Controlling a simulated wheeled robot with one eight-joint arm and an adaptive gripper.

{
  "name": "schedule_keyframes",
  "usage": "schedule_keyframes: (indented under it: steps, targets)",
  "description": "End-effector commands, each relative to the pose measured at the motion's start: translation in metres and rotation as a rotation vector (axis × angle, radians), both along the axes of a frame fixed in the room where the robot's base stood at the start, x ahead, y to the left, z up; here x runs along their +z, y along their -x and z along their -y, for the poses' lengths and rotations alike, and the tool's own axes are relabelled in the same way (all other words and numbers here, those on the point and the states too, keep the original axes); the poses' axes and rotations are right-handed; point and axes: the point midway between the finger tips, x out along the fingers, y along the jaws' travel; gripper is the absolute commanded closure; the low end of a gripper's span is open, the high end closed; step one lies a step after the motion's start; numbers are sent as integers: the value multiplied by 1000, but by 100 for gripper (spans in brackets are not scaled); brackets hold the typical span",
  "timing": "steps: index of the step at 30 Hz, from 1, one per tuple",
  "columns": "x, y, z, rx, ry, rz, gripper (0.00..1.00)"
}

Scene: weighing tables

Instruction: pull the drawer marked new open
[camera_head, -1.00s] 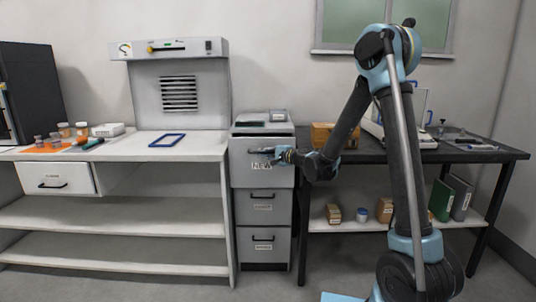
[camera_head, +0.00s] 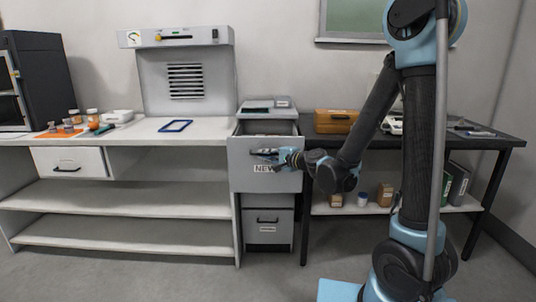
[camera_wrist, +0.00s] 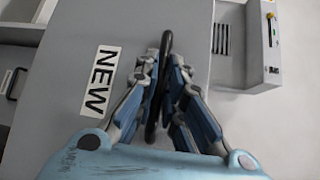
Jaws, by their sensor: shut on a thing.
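The drawer marked NEW (camera_head: 242,178) is the top drawer of a grey cabinet and stands out from it, with its open top showing. Its NEW label (camera_wrist: 101,80) reads sideways in the wrist view. My gripper (camera_head: 272,155) is at the drawer front and shut on its dark bar handle (camera_wrist: 166,48). In the wrist view, the fingers of my gripper (camera_wrist: 167,85) lie on both sides of the handle. The inside of the drawer is mostly hidden from the head camera.
Lower drawers (camera_head: 268,226) of the cabinet are shut. A white bench (camera_head: 120,134) stands to the left, with its own drawer (camera_head: 70,161). A dark table (camera_head: 490,139) stands to the right, with a wooden box (camera_head: 336,120) on it. The floor in front is clear.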

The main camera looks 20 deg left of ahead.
Motion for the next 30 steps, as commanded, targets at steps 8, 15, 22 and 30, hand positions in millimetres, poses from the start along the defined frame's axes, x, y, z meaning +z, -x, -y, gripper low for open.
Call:
schedule_keyframes:
  steps: [8,15,22,30]
  targets:
    - [-1,3,6,-5,3,1,100]
    - [-1,1,9,-12,3,3,86]
    - [0,1,9,-12,2,2,70]
    - [0,4,10,-10,1,1,70]
